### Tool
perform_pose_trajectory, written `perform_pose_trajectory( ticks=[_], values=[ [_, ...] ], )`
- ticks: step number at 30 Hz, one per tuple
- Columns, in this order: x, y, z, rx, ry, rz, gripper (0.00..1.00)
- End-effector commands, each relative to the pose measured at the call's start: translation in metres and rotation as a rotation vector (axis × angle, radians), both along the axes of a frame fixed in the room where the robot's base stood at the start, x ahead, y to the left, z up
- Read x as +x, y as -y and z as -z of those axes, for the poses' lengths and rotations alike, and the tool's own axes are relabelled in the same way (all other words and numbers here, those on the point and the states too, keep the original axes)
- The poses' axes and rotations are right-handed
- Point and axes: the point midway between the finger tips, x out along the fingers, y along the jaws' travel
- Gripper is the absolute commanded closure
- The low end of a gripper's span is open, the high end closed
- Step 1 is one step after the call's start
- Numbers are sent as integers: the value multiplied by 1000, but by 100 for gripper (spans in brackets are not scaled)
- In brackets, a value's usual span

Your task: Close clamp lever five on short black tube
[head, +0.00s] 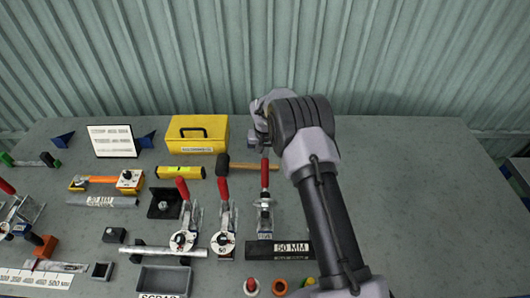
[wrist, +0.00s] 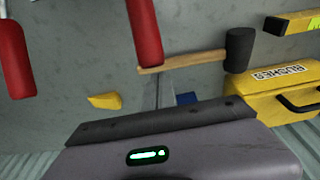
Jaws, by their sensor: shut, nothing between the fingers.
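The short black tube (head: 280,250), marked 50 MM, lies near the bench's front edge. A toggle clamp with a red lever (head: 264,175) stands behind it, its lever pointing up and away. The same lever shows in the wrist view (wrist: 145,30). A second red lever (wrist: 15,60) stands at the left of the wrist view. Its clamp is mostly hidden behind my arm in the head view. I cannot tell from labels which lever is five. My gripper (head: 262,147) is shut and empty, above the bench behind the levers, apart from them. Its fingertips are hard to make out.
Two more red-levered clamps (head: 183,190) (head: 224,190) stand to the left. A mallet (head: 224,165) lies behind them, beside a yellow toolbox (head: 198,133). A grey scrap bin (head: 165,282) sits at the front. The bench (head: 430,200) is clear on the right.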

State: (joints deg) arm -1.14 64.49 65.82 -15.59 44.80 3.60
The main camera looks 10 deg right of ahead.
Motion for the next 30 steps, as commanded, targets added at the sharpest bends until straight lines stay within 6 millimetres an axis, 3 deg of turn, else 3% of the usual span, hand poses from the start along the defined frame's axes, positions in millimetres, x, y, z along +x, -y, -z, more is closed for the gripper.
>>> perform_pose_trajectory(
  ticks=[20,30],
  values=[
    [-26,-5,1,0,-4,0,100],
    [-41,-8,-11,1,-14,2,100]
  ],
)
